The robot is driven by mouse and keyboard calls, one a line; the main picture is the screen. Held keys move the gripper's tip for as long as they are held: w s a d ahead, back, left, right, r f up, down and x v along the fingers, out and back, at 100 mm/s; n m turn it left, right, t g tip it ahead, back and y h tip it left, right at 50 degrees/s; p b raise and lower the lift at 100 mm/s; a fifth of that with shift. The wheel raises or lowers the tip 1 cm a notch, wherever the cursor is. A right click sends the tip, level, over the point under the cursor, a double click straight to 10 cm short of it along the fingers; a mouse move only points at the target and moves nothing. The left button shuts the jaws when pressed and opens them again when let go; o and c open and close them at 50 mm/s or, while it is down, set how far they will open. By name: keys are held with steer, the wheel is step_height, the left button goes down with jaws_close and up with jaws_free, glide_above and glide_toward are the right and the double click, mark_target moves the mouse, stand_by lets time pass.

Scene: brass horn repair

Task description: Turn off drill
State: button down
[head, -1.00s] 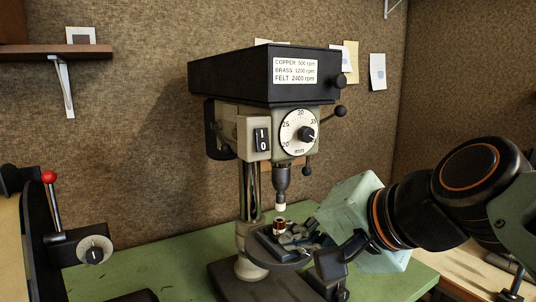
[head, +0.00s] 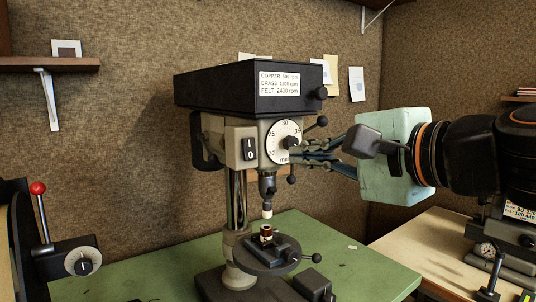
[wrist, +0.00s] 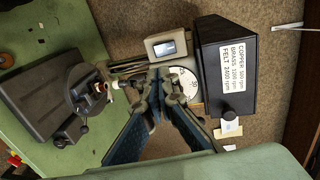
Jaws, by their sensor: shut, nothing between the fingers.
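The drill press has a black head (head: 245,85) with a speed label and a grey column. A black rocker switch (head: 249,149) marked I and O sits on a grey box on the drill's front left. It also shows in the wrist view (wrist: 166,48), above the fingertips. I cannot tell which side of the rocker is pressed. A round depth dial (head: 284,136) is right of the switch. My gripper (head: 294,152) is shut and empty, its tips by the dial, overlapping its lower edge in the head view. In the wrist view the shut fingertips (wrist: 164,82) partly hide the dial.
A small brass piece (head: 266,233) stands in the vise on the drill table under the chuck. Ball-ended handles (head: 322,121) stick out near my gripper. A red-knobbed lever (head: 38,188) is at left.

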mark_target(250, 155)
steer(key=p+x, duration=0.1)
steer(key=x, duration=1.2)
steer(key=shift+w+a, duration=0.2)
steer(key=shift+f, duration=0.2)
steer(key=shift+w+f+b, duration=0.15)
steer(key=shift+f+b, duration=0.1)
steer(key=shift+b, duration=1)
steer(key=shift+w+a+f+t+b, duration=0.1)
steer(key=shift+t+b, duration=0.3)
steer(key=shift+b, duration=0.65)
steer(key=b, duration=0.3)
steer(key=shift+y, duration=0.4)
steer(key=shift+r+p, duration=0.3)
steer(key=shift+p, duration=0.05)
